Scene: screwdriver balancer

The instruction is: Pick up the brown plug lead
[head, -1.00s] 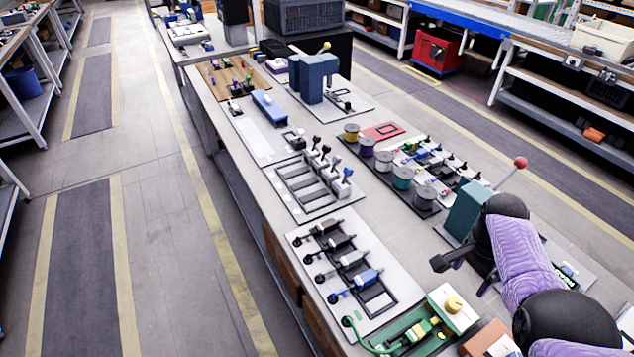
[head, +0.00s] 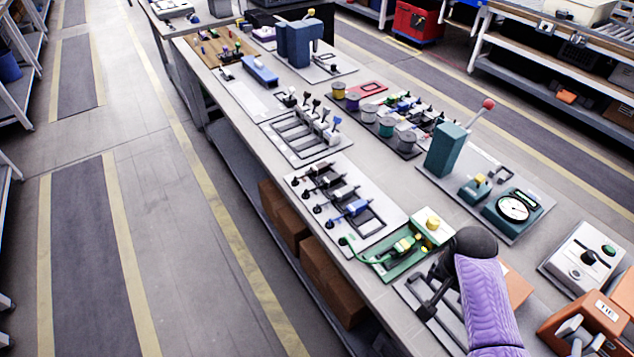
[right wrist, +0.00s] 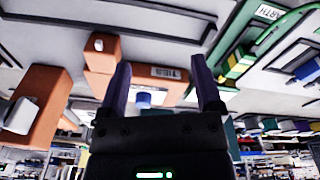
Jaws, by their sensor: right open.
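Several plug leads lie in a row on a white slotted board (head: 372,228) in the middle of the head view. The farthest one, a dark brownish lead (head: 317,170), looks like the brown plug lead, but its colour is hard to tell at this size. Darker leads and a blue plug lead (head: 356,207) lie nearer. My right gripper (head: 430,296) is right of and nearer than this board, apart from the leads. In the right wrist view its fingers (right wrist: 161,72) are spread with nothing between them. My left gripper is not in view.
A green tray (head: 384,273) with a green plug lead (head: 406,245) lies between the board and my right gripper. Cable spools (head: 386,127) and a teal lever press (head: 449,150) stand farther back. Orange boxes (head: 597,318) stand at the right. The aisle floor is clear.

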